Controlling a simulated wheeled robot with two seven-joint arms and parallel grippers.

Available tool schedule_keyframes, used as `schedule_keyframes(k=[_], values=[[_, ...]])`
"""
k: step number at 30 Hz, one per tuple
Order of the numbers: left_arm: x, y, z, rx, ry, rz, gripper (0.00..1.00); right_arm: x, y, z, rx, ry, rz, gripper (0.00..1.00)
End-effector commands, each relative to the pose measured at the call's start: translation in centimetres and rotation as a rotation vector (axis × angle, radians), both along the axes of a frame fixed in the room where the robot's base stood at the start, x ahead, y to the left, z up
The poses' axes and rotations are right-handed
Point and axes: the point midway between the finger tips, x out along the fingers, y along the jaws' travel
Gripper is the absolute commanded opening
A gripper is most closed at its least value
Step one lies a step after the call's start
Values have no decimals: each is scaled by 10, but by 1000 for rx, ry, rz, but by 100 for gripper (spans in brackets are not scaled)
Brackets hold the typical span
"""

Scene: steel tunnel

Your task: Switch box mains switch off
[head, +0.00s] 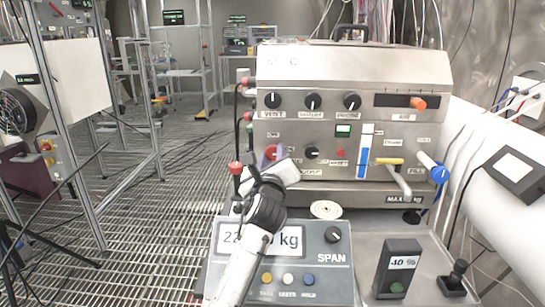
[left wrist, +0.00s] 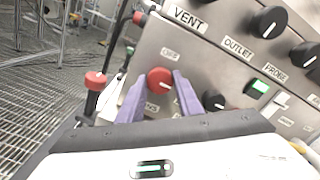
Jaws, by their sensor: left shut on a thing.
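The mains switch is a round red knob (left wrist: 159,80) on the front of the steel switch box (head: 350,68). An OFF label (left wrist: 170,53) is above the knob, and a pale mark shows on its face. My left gripper (left wrist: 161,88) has its two purple fingers on either side of the knob and is shut on it. My right gripper is not in view.
Black knobs (head: 312,101) and a yellow-handled lever (head: 389,162) are on the same panel. A red-capped post (head: 235,168) stands left of my gripper. A scale (head: 282,262) labelled SPAN is in front of the box. Grated floor (head: 130,190) is open to the left.

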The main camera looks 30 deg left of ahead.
Motion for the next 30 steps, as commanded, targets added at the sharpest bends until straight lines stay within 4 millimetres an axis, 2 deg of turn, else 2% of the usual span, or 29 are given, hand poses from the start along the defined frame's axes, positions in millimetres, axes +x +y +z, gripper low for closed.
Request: schedule_keyframes(k=[11,30], values=[[0,0,1,-91,-53,1,10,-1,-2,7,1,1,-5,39],[0,0,0,-581,-354,0,10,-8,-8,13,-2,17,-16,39]])
